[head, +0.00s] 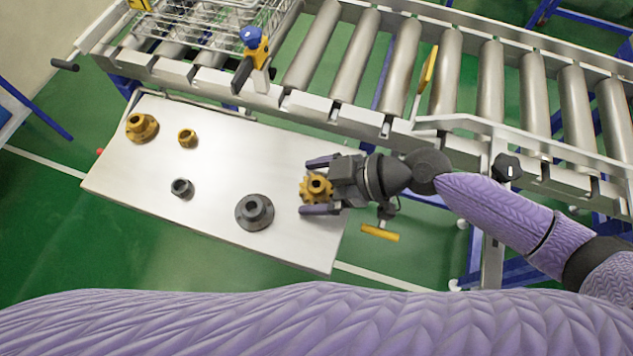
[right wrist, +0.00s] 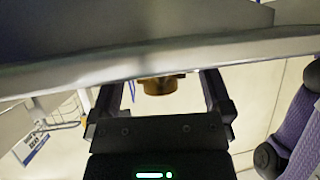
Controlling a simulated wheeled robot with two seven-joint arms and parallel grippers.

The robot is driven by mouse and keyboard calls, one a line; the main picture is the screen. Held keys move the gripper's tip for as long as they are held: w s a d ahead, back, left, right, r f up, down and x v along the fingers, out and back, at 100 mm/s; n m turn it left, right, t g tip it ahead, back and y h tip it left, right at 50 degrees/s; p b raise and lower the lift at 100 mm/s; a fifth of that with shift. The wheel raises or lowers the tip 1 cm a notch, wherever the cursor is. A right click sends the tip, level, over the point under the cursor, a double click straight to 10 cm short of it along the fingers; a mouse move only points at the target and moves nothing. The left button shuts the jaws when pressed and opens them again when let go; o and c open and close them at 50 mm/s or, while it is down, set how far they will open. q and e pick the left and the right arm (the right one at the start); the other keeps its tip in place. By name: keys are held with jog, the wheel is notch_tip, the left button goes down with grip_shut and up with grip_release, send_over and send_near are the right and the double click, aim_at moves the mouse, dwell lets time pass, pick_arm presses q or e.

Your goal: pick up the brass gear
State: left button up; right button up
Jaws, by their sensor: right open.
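The brass gear (head: 316,189), toothed with a raised hub, is at the right end of the pale metal table (head: 215,235). My right gripper (head: 306,187) is open around it, with one finger on the far side and one on the near side. Small gaps seem to show between the fingers and the teeth. In the right wrist view the gear (right wrist: 161,86) shows partly between the open fingers, its upper part cut off by a grey edge. My left gripper is not in view.
A brass flange (head: 141,128), a small brass ring (head: 187,138), a small dark part (head: 181,188) and a larger dark flange (head: 254,211) stand on the table. A roller conveyor (head: 400,70) with a wire basket (head: 205,25) runs behind. The table's middle is clear.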

grip_shut()
dwell(0.3)
jog(key=shift+r, duration=0.1)
